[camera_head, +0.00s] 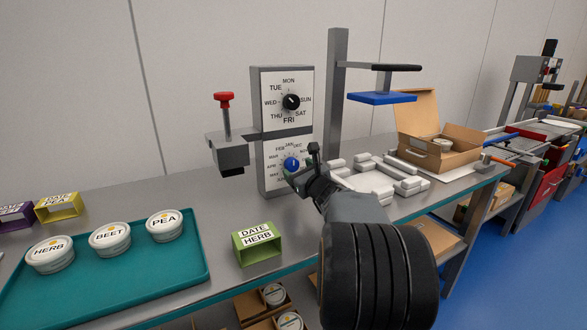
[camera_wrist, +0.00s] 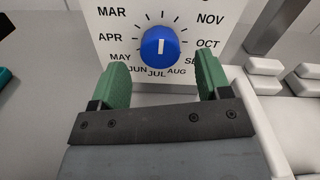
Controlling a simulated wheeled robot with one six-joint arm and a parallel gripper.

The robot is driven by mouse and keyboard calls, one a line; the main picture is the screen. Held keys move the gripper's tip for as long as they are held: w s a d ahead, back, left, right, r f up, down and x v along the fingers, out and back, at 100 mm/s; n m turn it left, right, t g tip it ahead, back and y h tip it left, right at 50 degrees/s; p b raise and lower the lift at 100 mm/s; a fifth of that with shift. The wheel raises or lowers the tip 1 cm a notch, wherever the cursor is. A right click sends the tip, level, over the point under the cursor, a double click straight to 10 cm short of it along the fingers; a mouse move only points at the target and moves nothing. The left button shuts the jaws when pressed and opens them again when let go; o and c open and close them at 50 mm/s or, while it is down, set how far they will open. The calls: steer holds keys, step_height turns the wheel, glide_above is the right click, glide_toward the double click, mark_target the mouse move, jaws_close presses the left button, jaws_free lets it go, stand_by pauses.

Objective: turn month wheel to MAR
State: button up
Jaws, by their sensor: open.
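The month wheel is a blue knob (camera_wrist: 160,47) on a white dial printed with month names, low on the grey stamp panel; the knob also shows in the head view (camera_head: 291,164). A short upright white mark crosses its face; which end points is hard to tell. MAR is printed at the upper left of the dial in the wrist view. My gripper (camera_wrist: 162,74) is open, its two green fingers apart, just in front of and below the knob in that picture. The knob appears between the fingers' lines, without visible contact. In the head view my gripper (camera_head: 303,173) partly hides the dial's right side.
Above is a black day knob (camera_head: 291,101). A red-handled press (camera_head: 224,105) stands left of the panel, and a post with a blue plate (camera_head: 382,98) right. White blocks (camera_head: 407,186) lie right of my gripper. A green date holder (camera_head: 257,258) and a teal tray (camera_head: 105,295) are in front.

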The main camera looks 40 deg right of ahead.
mark_target(294, 167)
steer(key=shift+w+d, duration=0.2)
steer(key=shift+w, duration=1.45)
steer(key=c, duration=0.9)
steer(key=shift+c, duration=0.2)
steer(key=shift+f+b, duration=0.1)
steer(key=shift+b, duration=0.2)
